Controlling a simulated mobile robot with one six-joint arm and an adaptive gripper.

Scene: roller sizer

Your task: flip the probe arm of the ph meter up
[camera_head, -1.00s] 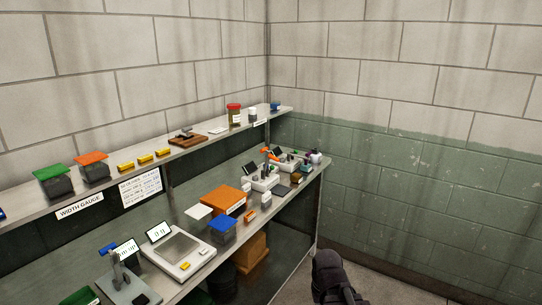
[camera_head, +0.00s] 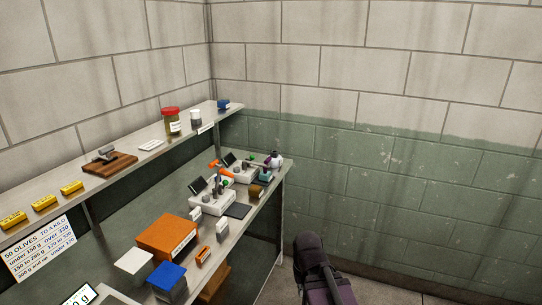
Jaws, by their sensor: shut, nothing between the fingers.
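Two small white bench instruments with tilted dark screens stand near the far end of the counter. The nearer one (camera_head: 212,204) has a thin post and an orange part (camera_head: 214,163) near its top. The farther one (camera_head: 243,176) has a dark arm reaching right. They are too small to tell which is the pH meter, or how its probe arm is set. A dark part of my own arm (camera_head: 312,262) shows at the bottom, right of the counter and apart from it. My gripper's fingers do not show.
A raised shelf (camera_head: 130,150) holds a red-lidded jar (camera_head: 171,122). Free floor lies right of the counter, before the green wall.

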